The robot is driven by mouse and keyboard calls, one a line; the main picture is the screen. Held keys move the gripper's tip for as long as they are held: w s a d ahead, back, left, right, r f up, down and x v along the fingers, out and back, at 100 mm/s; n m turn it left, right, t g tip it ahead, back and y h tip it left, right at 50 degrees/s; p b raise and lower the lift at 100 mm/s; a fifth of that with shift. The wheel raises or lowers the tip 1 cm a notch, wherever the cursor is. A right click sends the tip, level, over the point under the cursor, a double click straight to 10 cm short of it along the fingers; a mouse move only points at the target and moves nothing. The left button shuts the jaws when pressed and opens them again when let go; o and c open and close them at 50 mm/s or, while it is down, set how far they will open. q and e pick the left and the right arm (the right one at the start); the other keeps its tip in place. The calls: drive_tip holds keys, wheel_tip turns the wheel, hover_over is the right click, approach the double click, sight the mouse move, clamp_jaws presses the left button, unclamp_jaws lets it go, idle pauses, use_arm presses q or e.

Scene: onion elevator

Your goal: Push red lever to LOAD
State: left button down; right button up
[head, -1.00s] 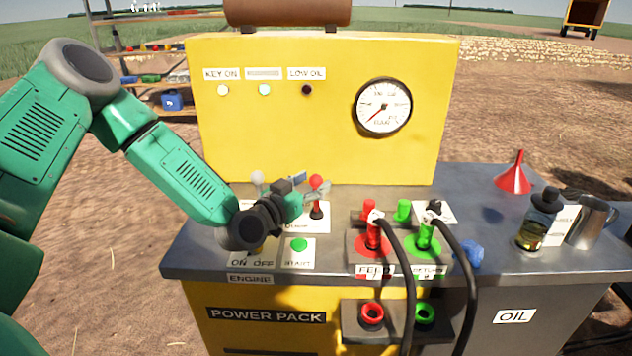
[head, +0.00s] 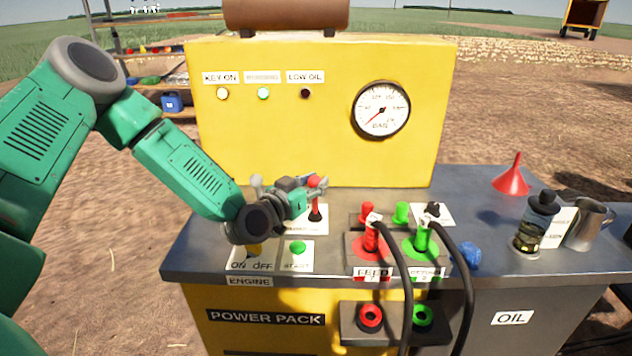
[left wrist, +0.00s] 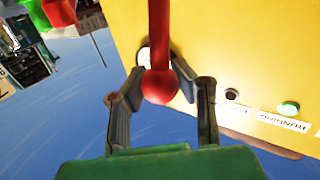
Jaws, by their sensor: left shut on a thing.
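The red lever (head: 315,212) stands on a white label plate on the grey bench top, left of the hose couplings. Its red knob shows at the tip of my left gripper (head: 312,183), which reaches in from the left. In the left wrist view, the red lever (left wrist: 159,40) with its round knob lies between the two fingers of my left gripper (left wrist: 160,78), which is shut on it. The lever looks about upright in the head view. My gripper covers part of the label plate, and I cannot read LOAD there. My right gripper is out of view.
The yellow panel (head: 290,130) with a gauge (head: 381,108) rises behind the lever. Red (head: 371,237) and green (head: 422,240) couplings with black hoses stand close on the right. A green START button (head: 298,248) is in front. A grey-knobbed lever (head: 256,181) stands left.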

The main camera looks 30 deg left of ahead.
use_arm(q)
drive_tip(key=shift+w+a+r+g+p, duration=0.25)
drive_tip(key=shift+g+p, duration=0.05)
drive_tip(key=shift+p, duration=0.1)
drive_tip(key=w+p, duration=0.1)
drive_tip(key=w+a+n+g+p, duration=0.1)
drive_tip(key=shift+a+r+g+p, duration=0.15)
drive_tip(key=shift+r+g+p, duration=0.1)
drive_tip(key=shift+g+p, duration=0.05)
drive_tip(key=w+a, duration=0.1)
drive_tip(key=w+a+f+n+g+b, duration=0.1)
drive_tip(key=w, duration=0.1)
drive_tip(key=w+g, duration=0.1)
drive_tip(key=shift+w+a+f, duration=0.2)
drive_tip(key=shift+w+a, duration=0.2)
drive_tip(key=c, duration=1.2)
unclamp_jaws()
drive_tip(key=shift+a, duration=0.2)
